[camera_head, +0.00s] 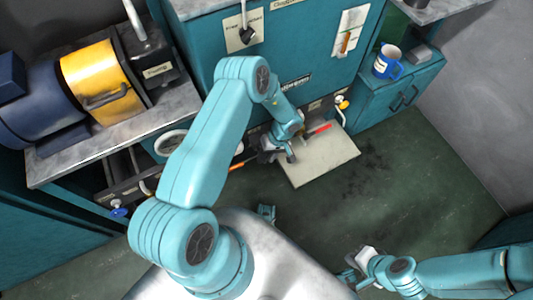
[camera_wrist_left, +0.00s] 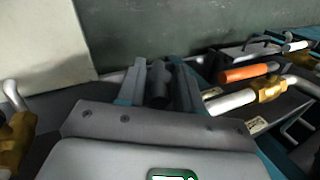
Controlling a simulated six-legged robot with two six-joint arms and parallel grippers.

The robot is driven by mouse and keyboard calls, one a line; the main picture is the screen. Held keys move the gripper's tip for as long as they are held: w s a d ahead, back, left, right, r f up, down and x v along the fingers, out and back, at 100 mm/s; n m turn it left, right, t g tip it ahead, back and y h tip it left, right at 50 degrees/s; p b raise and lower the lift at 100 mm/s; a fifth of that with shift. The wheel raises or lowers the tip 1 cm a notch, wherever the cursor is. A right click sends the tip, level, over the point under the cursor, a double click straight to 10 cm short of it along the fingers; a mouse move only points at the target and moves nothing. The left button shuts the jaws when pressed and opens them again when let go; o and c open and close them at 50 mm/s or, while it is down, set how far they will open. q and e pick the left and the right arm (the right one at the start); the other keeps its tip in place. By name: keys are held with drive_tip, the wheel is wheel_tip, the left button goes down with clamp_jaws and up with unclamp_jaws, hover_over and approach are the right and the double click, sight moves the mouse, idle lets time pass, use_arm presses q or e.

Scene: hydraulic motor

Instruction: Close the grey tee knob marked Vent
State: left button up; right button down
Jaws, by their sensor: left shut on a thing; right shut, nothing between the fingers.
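In the left wrist view, a dark grey rounded piece (camera_wrist_left: 157,88), seemingly the grey tee knob, sits between the two fingers of my left gripper (camera_wrist_left: 160,84). The gripper is shut on it. In the head view my left gripper (camera_head: 283,153) is low at the front of the teal cabinet, and my own arm and wrist largely hide the knob there. I cannot read a Vent label in either view. My right gripper (camera_head: 355,276) is shut and empty at the lower right, away from the cabinet.
An orange valve handle (camera_wrist_left: 248,72) on a brass valve (camera_wrist_left: 267,88) is right of my left fingers in the wrist view. A pale panel (camera_head: 326,160) lies below the cabinet. A blue mug (camera_head: 385,64) stands on the right cabinet. Green floor (camera_head: 420,180) is open at right.

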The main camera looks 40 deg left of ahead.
use_arm(q)
drive_tip(key=shift+w+f+g+y+b, duration=0.1)
drive_tip(key=shift+f+g+y+b, duration=0.25)
drive_tip(key=shift+g+b, duration=0.6)
drive_tip(key=shift+r+g+b, duration=0.25)
drive_tip(key=shift+b, duration=0.4)
drive_tip(key=shift+y, duration=0.25)
drive_tip(key=o, duration=1)
wheel_tip(320, 180, up, 20)
drive_tip(key=p, duration=0.7)
